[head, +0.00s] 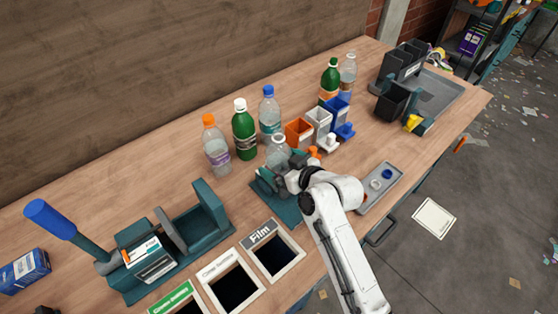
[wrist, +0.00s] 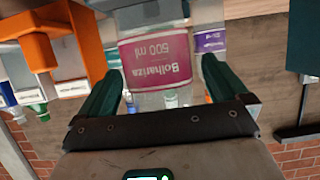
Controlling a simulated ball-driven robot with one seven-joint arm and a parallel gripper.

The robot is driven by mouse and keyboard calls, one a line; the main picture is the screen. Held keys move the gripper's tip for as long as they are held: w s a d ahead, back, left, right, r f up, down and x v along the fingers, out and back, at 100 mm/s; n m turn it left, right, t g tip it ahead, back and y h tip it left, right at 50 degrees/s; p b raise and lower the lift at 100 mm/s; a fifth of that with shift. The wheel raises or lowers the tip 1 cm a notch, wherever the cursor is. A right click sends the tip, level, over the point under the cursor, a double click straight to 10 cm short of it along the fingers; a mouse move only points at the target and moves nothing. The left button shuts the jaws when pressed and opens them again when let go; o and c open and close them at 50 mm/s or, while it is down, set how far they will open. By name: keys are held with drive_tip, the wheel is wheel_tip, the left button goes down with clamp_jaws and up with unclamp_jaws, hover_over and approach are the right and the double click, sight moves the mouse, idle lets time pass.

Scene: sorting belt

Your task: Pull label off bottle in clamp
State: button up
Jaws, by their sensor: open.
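The clear bottle (head: 278,152) stands upright at the teal clamp (head: 288,208) in the head view; my gripper and arm hide its lower part and most of the clamp. In the wrist view, which is upside down, its pink label (wrist: 156,58) reads "Bolhariza 500 ml" and is on the bottle. My gripper (wrist: 162,80) is open, with one dark green finger on each side of the bottle, near the label. I cannot tell whether the fingers touch it. In the head view my gripper (head: 273,177) is beside the bottle at the clamp.
Capped bottles with orange (head: 216,145), green (head: 244,130) and blue (head: 270,112) colours stand close behind. Orange (head: 298,131), white and blue bins are to the right. The Film opening (head: 275,256) lies in front. A grey tray (head: 380,186) with caps lies right of my arm.

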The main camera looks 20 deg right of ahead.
sight(282, 143)
drive_tip(key=shift+w+a+f, duration=0.2)
drive_tip(key=shift+w+f, duration=0.05)
drive_tip(key=shift+w, duration=0.3)
drive_tip(key=shift+c, duration=0.2)
drive_tip(key=c, duration=0.9)
drive_tip(key=o, duration=0.4)
drive_tip(key=shift+c, duration=1.2)
drive_tip(key=shift+r+p, duration=1.25)
drive_tip(key=shift+r, duration=0.4)
drive_tip(key=shift+r+p, duration=1.8)
drive_tip(key=shift+r, duration=0.6)
